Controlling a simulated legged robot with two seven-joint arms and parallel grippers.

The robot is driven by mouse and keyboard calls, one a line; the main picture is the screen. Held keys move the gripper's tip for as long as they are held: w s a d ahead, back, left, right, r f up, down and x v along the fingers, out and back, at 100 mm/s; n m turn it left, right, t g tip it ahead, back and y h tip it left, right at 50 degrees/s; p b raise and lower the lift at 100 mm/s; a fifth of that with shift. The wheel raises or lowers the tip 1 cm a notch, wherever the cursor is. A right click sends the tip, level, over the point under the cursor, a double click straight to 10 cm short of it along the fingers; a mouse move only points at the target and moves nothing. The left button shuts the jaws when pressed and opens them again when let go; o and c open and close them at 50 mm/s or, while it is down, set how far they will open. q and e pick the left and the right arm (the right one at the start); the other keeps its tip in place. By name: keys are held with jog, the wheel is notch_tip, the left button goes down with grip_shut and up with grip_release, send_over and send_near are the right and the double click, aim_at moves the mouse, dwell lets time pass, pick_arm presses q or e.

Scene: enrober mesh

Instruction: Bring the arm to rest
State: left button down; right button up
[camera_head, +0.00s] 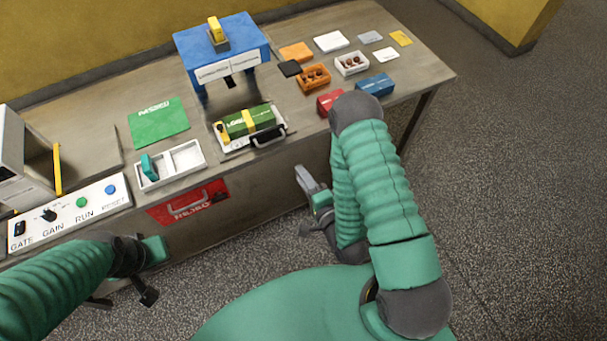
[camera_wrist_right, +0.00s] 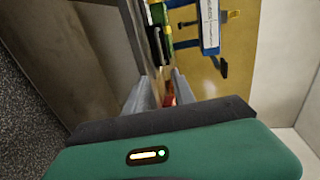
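My right arm bends down in front of the table's front side in the head view. Its gripper (camera_head: 306,180) is beside the table edge, apart from the objects on top. In the right wrist view the two grey fingers of this gripper (camera_wrist_right: 163,92) stand apart with nothing held between them. My left gripper (camera_head: 124,298) is low at the lower left, in front of the control panel; its fingers are partly hidden and its opening is unclear. No held object shows at it.
The table (camera_head: 305,135) carries a blue stand (camera_head: 240,50), a green box on a tray (camera_head: 248,122), a white divided tray (camera_head: 187,158) and several small boxes and cards. A control panel (camera_head: 97,205) is at left. A red sign (camera_head: 190,203) hangs on the front. Floor (camera_head: 520,220) at right is clear.

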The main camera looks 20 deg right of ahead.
jog(key=shift+w, duration=0.1)
jog(key=s+r+n+g, duration=0.8)
jog(key=n+g, duration=0.4)
jog(key=n, duration=0.5)
jog(key=shift+s+d+r+n+g+h, duration=0.3)
jog(key=shift+s+g, duration=0.1)
jog(key=shift+s, duration=0.2)
dwell(1.0)
